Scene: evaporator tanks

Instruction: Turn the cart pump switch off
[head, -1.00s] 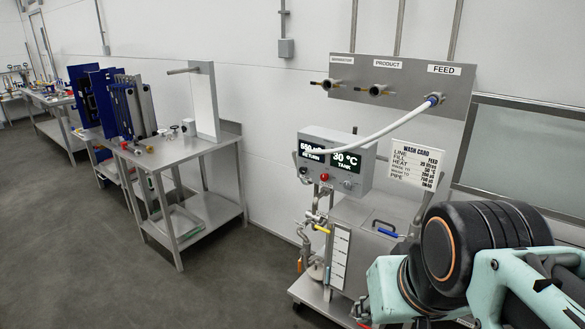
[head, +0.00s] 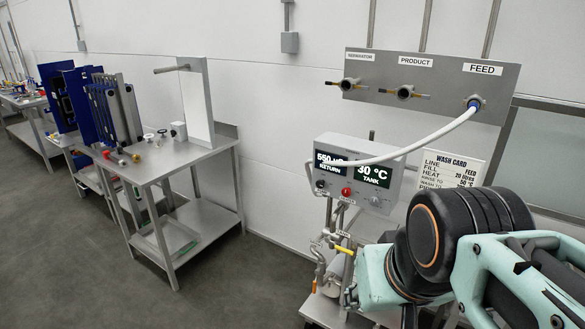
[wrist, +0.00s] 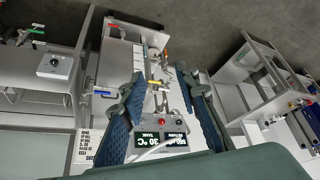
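The wash cart's grey control box (head: 357,178) has two lit displays reading 550 RETURN and 30 °C TANK. Below them are a black knob (head: 320,184) at left, a red button or lamp (head: 346,192) in the middle and a grey knob (head: 375,201) at right. I cannot read which is the pump switch. The control box (wrist: 148,126) appears upside down in the wrist view, between my fingers. My gripper (wrist: 157,84) is open and empty, its two blue-padded fingers apart. In the head view my arm hides the lower right of the cart, and the gripper is not visible.
A white hose (head: 425,148) runs from the FEED port across the control box's front. Pipes and a yellow-handled valve (head: 345,250) stand below the box. A wash card (head: 450,170) stands right of it. A steel table (head: 185,160) is at left, with open floor before it.

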